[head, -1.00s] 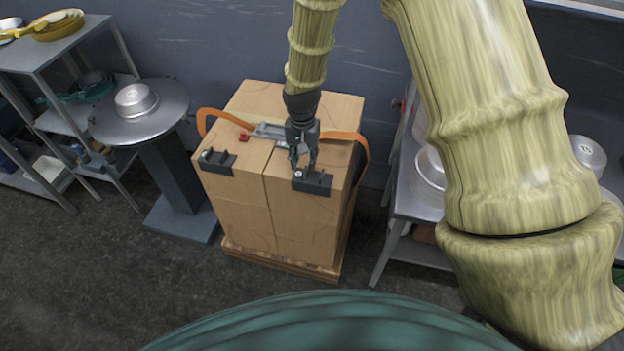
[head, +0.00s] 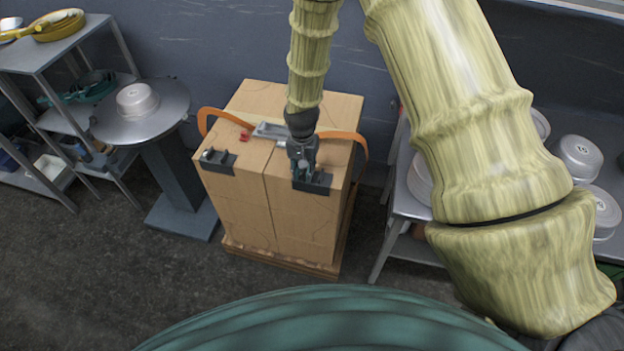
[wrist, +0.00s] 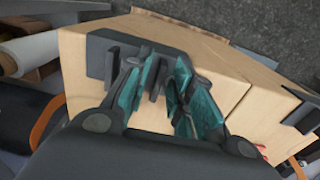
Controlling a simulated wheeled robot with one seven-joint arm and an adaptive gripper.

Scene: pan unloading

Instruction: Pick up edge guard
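A dark edge guard (head: 318,187) sits on the front right top edge of the cardboard box stack. My gripper (head: 301,173) points down right at it and hides part of it. In the wrist view the same guard (wrist: 100,55) lies under my fingers, with upright ribs. My gripper (wrist: 168,68) has its teal fingers apart there, with a dark rib showing between or just behind them; contact cannot be made out. A second dark edge guard (head: 217,162) sits on the front left top edge, and in the wrist view it shows at the right (wrist: 303,114).
The box stack (head: 237,210) stands on a wooden pallet. An orange strap (head: 352,137) with a grey metal tool (head: 268,131) and a red piece lies across its top. A round pedestal with a pan (head: 137,99) stands left. A table with metal pans (head: 578,155) stands right.

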